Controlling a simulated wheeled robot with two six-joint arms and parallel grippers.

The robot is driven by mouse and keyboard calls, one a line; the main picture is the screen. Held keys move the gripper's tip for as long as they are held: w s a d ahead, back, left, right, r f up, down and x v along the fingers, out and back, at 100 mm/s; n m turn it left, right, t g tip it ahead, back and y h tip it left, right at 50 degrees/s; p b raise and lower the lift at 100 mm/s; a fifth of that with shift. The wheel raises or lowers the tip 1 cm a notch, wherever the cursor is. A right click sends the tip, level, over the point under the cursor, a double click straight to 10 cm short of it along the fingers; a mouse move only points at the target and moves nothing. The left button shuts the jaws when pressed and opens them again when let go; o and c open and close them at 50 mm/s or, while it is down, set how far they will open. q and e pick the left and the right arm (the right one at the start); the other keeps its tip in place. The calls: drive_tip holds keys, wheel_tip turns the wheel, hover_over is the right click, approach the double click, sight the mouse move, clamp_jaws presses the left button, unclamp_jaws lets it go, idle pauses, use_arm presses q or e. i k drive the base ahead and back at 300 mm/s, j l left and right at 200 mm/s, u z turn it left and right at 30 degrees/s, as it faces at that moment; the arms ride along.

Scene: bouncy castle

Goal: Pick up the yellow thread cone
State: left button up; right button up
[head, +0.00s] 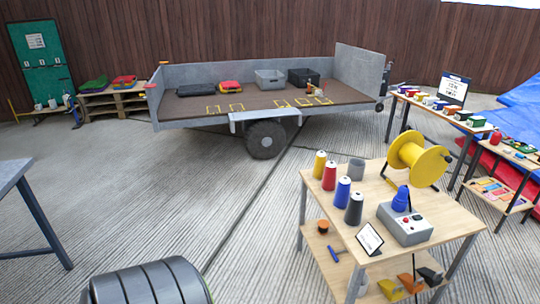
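The yellow thread cone (319,164) stands upright on the light wooden table (443,208) at the right, near its back left corner. It is the farthest in a row of cones running toward the front. The red cone (329,176) is just in front of it, then the blue cone (342,192) and the dark grey cone (354,208). A grey cup-like cylinder (356,169) stands to its right. Neither of my grippers shows in this view.
A flatbed trailer (190,110) stands behind. Open floor (220,180) lies left of the table.

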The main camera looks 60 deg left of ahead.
sight(320, 161)
drive_tip(key=u, duration=1.45)
drive_tip(key=i+j+z, duration=0.2)
drive_tip(key=i+j, duration=0.3)
drive_tip(key=i+j+z, duration=0.2)
drive_tip(key=i+j, duration=0.35)
drive_tip(key=i+j+z, duration=0.15)
drive_tip(key=i+j, duration=0.3)
drive_tip(key=j, duration=0.2)
